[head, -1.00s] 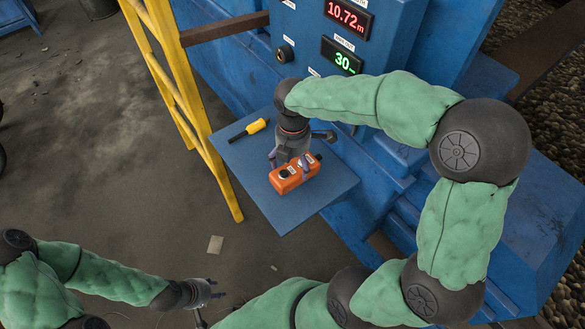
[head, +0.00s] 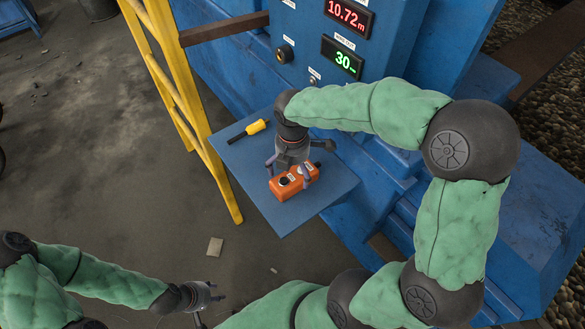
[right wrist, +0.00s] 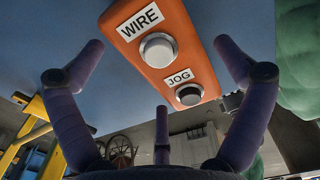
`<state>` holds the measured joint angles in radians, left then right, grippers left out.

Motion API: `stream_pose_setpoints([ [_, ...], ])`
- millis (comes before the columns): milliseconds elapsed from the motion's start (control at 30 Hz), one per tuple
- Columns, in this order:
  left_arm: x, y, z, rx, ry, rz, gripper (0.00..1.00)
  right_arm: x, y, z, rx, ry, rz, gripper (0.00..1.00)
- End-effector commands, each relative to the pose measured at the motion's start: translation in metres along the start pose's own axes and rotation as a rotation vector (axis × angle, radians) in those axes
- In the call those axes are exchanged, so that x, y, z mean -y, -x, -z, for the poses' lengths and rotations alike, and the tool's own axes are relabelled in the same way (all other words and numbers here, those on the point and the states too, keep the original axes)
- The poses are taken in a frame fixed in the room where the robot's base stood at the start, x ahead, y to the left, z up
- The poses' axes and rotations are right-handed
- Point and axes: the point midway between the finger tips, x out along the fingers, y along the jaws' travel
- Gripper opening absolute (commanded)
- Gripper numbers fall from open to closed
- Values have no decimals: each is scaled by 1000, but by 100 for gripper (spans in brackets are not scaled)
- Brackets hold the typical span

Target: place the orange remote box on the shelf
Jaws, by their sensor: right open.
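The orange remote box (head: 296,187) is at the blue shelf (head: 288,220), near the shelf's middle, and appears to rest on it. Its face has white labels and round buttons. The box also shows in the right wrist view (right wrist: 183,64), with labels reading WIRE and JOG. My right gripper (head: 288,171) is just above the box. In the right wrist view its fingers (right wrist: 160,48) are spread on either side of the box, with visible gaps. My left gripper (head: 212,293) is low, away from the shelf, too small to judge its jaws.
A yellow-handled tool (head: 248,130) lies on the shelf's left part. A yellow ladder (head: 180,95) stands left of the shelf. The blue machine with digital displays (head: 343,57) rises behind. The shelf's front part is clear.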

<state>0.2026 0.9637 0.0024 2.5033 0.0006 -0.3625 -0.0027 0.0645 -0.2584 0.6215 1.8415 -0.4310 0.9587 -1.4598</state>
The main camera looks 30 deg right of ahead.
Motion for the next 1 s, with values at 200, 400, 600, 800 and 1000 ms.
stream_pose_setpoints([
  [200,-2,6,0,0,0,0,40,-1,18,0,0,0,-4,100],
  [400,-6,18,-1,0,0,0,40,-1,58,0,1,0,-5,100],
  [600,-10,28,-1,0,0,0,40,-1,95,0,0,0,-3,100],
  [800,-12,33,-1,0,0,0,40,-1,117,0,1,1,-2,100],
  [1000,-12,34,-1,0,0,0,40,0,123,0,0,0,-1,100],
])
